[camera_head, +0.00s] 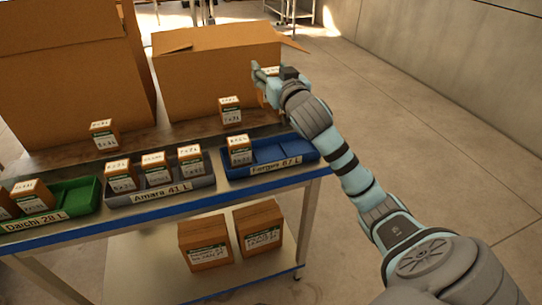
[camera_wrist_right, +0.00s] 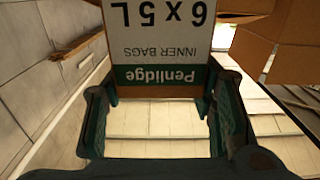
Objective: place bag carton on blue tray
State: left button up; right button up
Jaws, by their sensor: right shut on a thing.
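My right gripper (camera_head: 266,76) is shut on a small brown bag carton (camera_head: 273,97), held in the air above and behind the blue tray. In the right wrist view the carton (camera_wrist_right: 165,40) shows a white and green label reading "Penlidge", "INNER BAGS" and "6 x 5 L", upside down in the picture. The blue tray (camera_head: 290,152), labelled "Fergus 67 L", sits at the right front of the table. One small carton (camera_head: 239,150) stands in its left compartment; the space to its right is bare. My left gripper is out of view.
A grey tray (camera_head: 200,184) labelled "Amara 41 L" and a green tray (camera_head: 85,198) labelled "Daichi 28 L" hold cartons. Loose cartons (camera_head: 230,110) (camera_head: 104,135) stand behind the trays. Large open boxes (camera_head: 215,75) stand at the back. Two cartons (camera_head: 204,243) sit on the lower shelf.

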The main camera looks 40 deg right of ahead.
notch_tip(320, 180, down, 19)
jog(key=b, duration=0.5)
jog(key=shift+r, duration=0.15)
jog(key=o, duration=1.2)
jog(key=shift+o, duration=0.2)
jog(key=v, duration=1.2)
jog(key=shift+p, duration=0.4)
